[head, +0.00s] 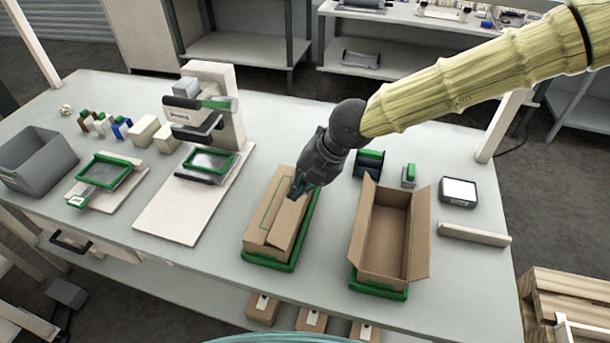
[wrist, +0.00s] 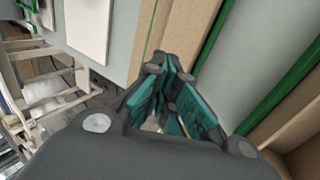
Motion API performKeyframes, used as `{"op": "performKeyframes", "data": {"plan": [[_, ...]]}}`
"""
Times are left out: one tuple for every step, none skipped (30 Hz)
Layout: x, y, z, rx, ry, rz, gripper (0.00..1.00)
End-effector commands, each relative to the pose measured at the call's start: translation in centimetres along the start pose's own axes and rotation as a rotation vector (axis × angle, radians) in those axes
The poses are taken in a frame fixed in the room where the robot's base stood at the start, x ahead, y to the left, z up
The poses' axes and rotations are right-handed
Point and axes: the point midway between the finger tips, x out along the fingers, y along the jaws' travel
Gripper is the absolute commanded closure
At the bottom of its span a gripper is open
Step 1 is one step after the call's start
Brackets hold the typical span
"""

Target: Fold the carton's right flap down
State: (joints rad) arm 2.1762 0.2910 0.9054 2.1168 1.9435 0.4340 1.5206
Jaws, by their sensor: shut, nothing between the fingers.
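A brown carton (head: 275,222) stands in a green tray (head: 268,262) at the middle of the bench. Its top looks mostly covered by flaps lying down, with a green outline on the left part. My gripper (head: 298,190) points down at the right side of this carton's top, toward its far end. It is shut and empty, and I cannot tell whether the tips touch the cardboard. In the wrist view the shut fingertips (wrist: 168,66) are over the brown top (wrist: 185,30). My gripper hides part of the far end.
A second carton (head: 388,238), open and empty with flaps up, stands in another green tray (head: 378,290) to the right. A press-like device (head: 205,105) stands left. A grey bin (head: 38,160) is far left. A pale bar (head: 474,234) and a small scale (head: 458,191) lie right.

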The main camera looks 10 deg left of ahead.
Motion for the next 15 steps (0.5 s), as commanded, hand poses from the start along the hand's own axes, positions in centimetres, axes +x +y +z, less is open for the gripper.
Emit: {"op": "performKeyframes", "data": {"plan": [[0.5,0.0,-0.2,-0.003,0.001,-0.003,1.00],[0.9,0.0,-0.2,-0.002,0.001,-0.003,1.00],[1.3,0.0,-0.1,-0.002,0.001,-0.003,1.00],[1.6,0.0,0.0,-0.002,0.001,-0.002,1.00],[2.0,0.0,0.0,-0.001,0.001,-0.003,1.00],[2.5,0.0,0.0,-0.001,0.002,-0.003,1.00],[2.8,-0.1,0.0,-0.001,0.003,-0.003,1.00],[3.1,-0.1,0.1,-0.001,0.004,-0.003,1.00],[3.4,-0.1,0.1,0.000,0.003,-0.003,1.00],[3.7,-0.1,0.1,0.000,0.003,-0.003,1.00],[3.9,0.0,0.1,-0.001,0.003,-0.002,1.00],[4.1,0.0,0.1,-0.001,0.003,-0.001,1.00],[4.3,0.0,0.1,-0.001,0.002,-0.001,1.00],[4.4,-0.1,0.1,-0.001,0.002,-0.002,1.00],[4.6,-0.1,0.1,-0.001,0.002,-0.002,1.00]]}}
